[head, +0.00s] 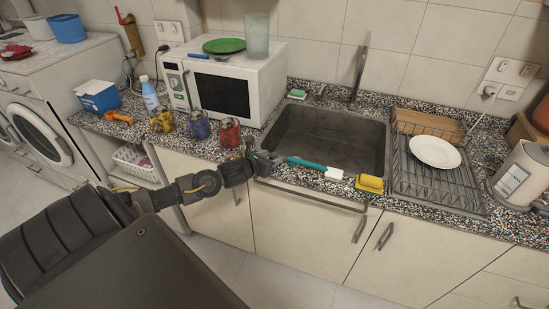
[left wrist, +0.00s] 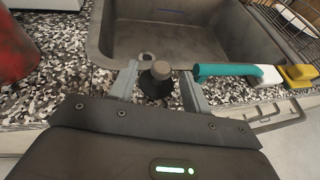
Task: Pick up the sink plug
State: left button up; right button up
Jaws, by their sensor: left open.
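The sink plug (left wrist: 158,84), dark with a grey round knob on top, stands on the speckled counter just in front of the sink in the left wrist view. My left gripper (left wrist: 160,92) is open, with one finger on each side of the plug. I cannot tell whether either finger touches it. In the head view my left gripper (head: 264,163) is at the sink's front left corner, and I cannot make out the plug clearly there. My right gripper is not in view.
The sink (head: 328,138) is empty. A teal-handled brush (head: 312,166) lies close to the right of my left gripper, with a yellow sponge (head: 369,184) beyond it. A red mug (head: 229,132) stands to the left. A dish rack (head: 440,185) holds a white plate.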

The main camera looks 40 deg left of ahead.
pick_arm(q)
jog(key=shift+x, duration=1.45)
jog(key=shift+c, duration=1.2)
grip_shut()
